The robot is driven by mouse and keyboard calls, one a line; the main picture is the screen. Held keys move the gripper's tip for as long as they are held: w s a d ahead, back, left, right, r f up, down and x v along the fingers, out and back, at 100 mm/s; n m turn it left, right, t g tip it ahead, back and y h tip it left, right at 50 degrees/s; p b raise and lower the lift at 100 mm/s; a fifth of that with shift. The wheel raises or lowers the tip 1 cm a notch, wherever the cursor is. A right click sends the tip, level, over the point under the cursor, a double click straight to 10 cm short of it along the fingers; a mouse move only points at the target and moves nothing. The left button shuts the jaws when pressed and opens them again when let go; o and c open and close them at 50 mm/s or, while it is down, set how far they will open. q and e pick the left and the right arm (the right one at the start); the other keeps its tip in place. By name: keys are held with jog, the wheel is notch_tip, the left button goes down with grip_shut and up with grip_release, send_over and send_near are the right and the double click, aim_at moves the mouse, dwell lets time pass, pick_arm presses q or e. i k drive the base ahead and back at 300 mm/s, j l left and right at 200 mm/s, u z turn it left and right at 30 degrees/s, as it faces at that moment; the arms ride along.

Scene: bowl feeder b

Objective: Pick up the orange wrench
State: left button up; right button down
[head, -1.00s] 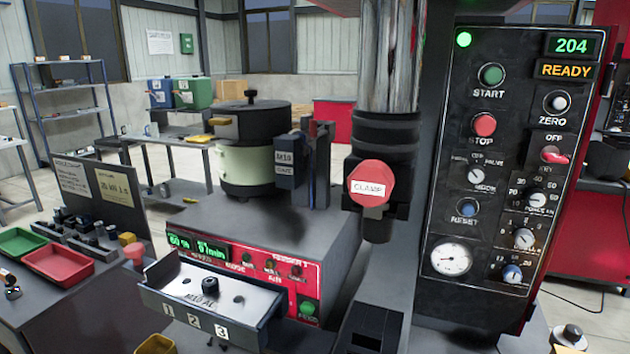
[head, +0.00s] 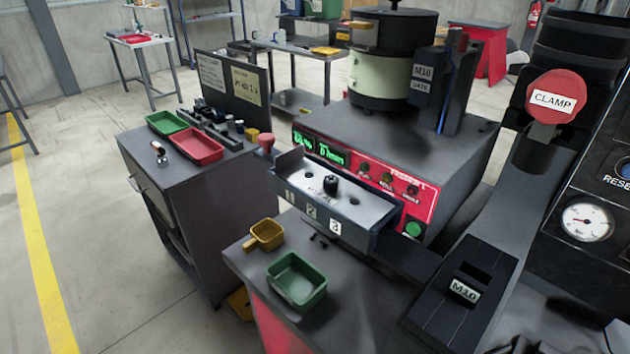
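I cannot make out a clear orange wrench in the head view. A flat yellow-orange item (head: 326,50) lies on the back table, also too small to tell. Neither of my grippers is in view.
The grey cabinet (head: 193,198) holds a green tray (head: 166,122) and a red tray (head: 198,146). The front bench carries a yellow scoop-like bin (head: 265,235) and a green bin (head: 297,281). The bowl feeder (head: 385,80) stands behind. Floor at left is clear.

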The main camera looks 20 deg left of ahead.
aim_at(163, 163)
jog(key=u, duration=1.8)
